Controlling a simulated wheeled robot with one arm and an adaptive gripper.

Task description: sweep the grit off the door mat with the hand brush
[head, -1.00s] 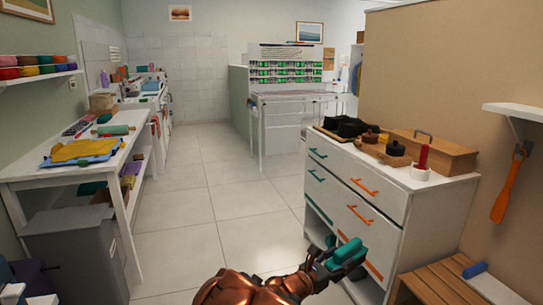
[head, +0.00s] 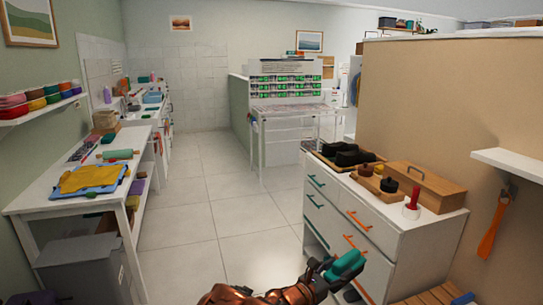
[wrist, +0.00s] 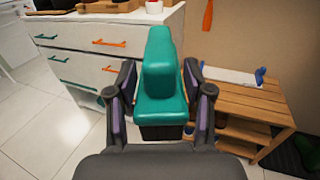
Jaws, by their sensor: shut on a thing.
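My gripper (head: 334,270) is shut on a teal hand brush (head: 346,266), low in the middle of the head view. In the wrist view the brush (wrist: 160,70) stands upright between the two fingers, its teal handle up and a dark bristle block below. It is held in the air, in front of the white drawer unit.
The white drawer unit (head: 420,250) with shoes and a wooden box on top is close on the right. A slatted wooden bench (wrist: 245,100) stands beside it. A worktable (head: 60,205) and grey bin (head: 75,265) are at left. The tiled floor (head: 195,215) between is clear.

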